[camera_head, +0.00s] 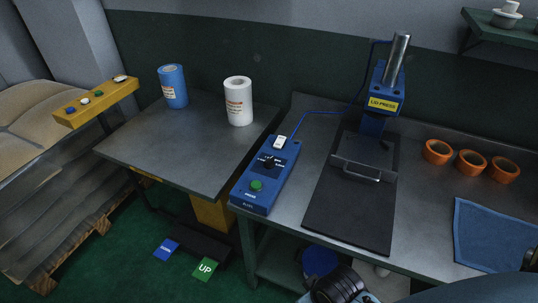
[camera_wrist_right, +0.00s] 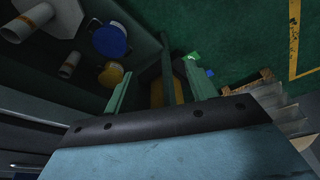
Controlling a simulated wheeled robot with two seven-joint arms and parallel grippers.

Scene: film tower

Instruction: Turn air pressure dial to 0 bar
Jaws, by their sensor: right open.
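The blue control box (camera_head: 258,190) lies near the front left of the press bench. Its black dial (camera_head: 269,163) sits on a dark panel with small white labels too small to read, so I cannot tell its setting. In the right wrist view my right gripper (camera_wrist_right: 158,62) is open and empty, tilted toward the floor and the space under the bench. In the head view only part of my arm shows at the bottom edge, away from the dial. My left gripper is not in view.
The lid press (camera_head: 386,88) stands behind a dark plate with a handle (camera_head: 357,169). Orange rings (camera_head: 471,162) and a blue cloth (camera_head: 490,235) lie at right. A side table (camera_head: 180,145) holds a blue roll (camera_head: 172,87) and white roll (camera_head: 238,102). Floor pedals (camera_head: 206,268) lie below.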

